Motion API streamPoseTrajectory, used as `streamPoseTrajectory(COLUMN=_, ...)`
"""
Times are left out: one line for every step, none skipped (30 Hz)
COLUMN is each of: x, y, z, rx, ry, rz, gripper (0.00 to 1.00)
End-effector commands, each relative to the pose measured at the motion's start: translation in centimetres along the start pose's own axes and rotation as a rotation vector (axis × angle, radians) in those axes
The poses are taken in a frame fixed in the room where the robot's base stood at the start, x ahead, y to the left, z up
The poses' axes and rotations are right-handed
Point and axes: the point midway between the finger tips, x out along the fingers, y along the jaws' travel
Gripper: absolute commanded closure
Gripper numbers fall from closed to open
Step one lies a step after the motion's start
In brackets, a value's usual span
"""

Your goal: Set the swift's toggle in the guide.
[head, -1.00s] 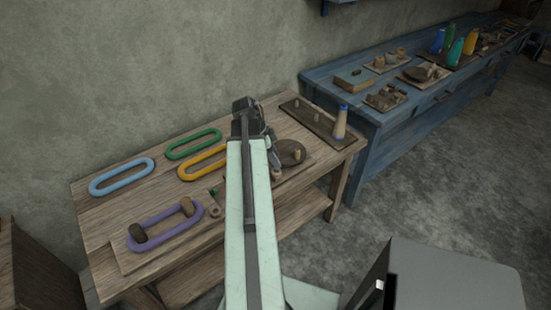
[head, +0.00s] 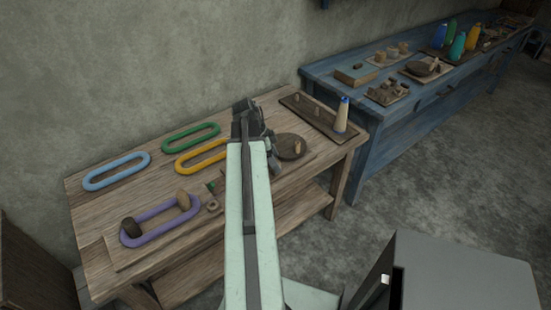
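A purple loop of yarn (head: 160,234) lies around two dark wooden pegs (head: 183,199) on a board at the near left of the wooden table. I take this board to be the swift's. Beside the loop are a small pale ring-like piece (head: 212,205) and a small green piece (head: 211,185). I cannot tell which part is the toggle or the guide. My gripper (head: 268,148) is over the table's middle, left of a round wooden disc with a peg (head: 291,147). My arm hides part of the board. The fingertips are too dark and small to read.
Blue (head: 116,171), green (head: 191,137) and yellow (head: 203,156) loops lie on the table (head: 86,205). A blue bench (head: 345,90) with trays and bottles adjoins.

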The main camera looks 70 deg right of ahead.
Motion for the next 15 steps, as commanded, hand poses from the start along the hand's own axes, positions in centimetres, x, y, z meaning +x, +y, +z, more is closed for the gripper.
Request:
streamPoseTrajectory(x=0.0, y=0.0, z=0.0, rx=0.000, ry=0.000, rz=0.000, gripper=0.34)
streamPoseTrajectory(x=0.0, y=0.0, z=0.0, rx=0.000, ry=0.000, rz=-0.001, gripper=0.34)
streamPoseTrajectory(x=0.0, y=0.0, z=0.0, rx=0.000, ry=0.000, rz=-0.001, gripper=0.34)
streamPoseTrajectory(x=0.0, y=0.0, z=0.0, rx=0.000, ry=0.000, rz=-0.001, gripper=0.34)
streamPoseTrajectory(x=0.0, y=0.0, z=0.0, rx=0.000, ry=0.000, rz=-0.001, gripper=0.34)
streamPoseTrajectory(x=-0.1, y=0.0, z=0.0, rx=0.000, ry=0.000, rz=-0.001, gripper=0.34)
streamPoseTrajectory(x=-0.1, y=-0.1, z=0.0, rx=0.000, ry=0.001, rz=-0.001, gripper=0.34)
streamPoseTrajectory(x=-0.3, y=-0.1, z=-0.1, rx=0.000, ry=0.001, rz=-0.001, gripper=0.34)
streamPoseTrajectory(x=-0.6, y=-0.1, z=-0.1, rx=0.000, ry=0.001, rz=-0.002, gripper=0.34)
streamPoseTrajectory(x=-0.9, y=-0.1, z=-0.1, rx=0.000, ry=0.001, rz=-0.002, gripper=0.34)
streamPoseTrajectory(x=-1.2, y=0.0, z=-0.2, rx=0.000, ry=0.001, rz=-0.002, gripper=0.34)
streamPoseTrajectory(x=-1.8, y=0.0, z=-0.2, rx=-0.001, ry=0.001, rz=-0.002, gripper=0.34)
streamPoseTrajectory(x=-2.3, y=0.0, z=-0.3, rx=-0.001, ry=0.001, rz=-0.002, gripper=0.34)
streamPoseTrajectory(x=-2.8, y=0.0, z=-0.3, rx=-0.001, ry=0.001, rz=-0.002, gripper=0.34)
streamPoseTrajectory(x=-3.6, y=0.0, z=-0.3, rx=-0.001, ry=0.001, rz=-0.002, gripper=0.34)
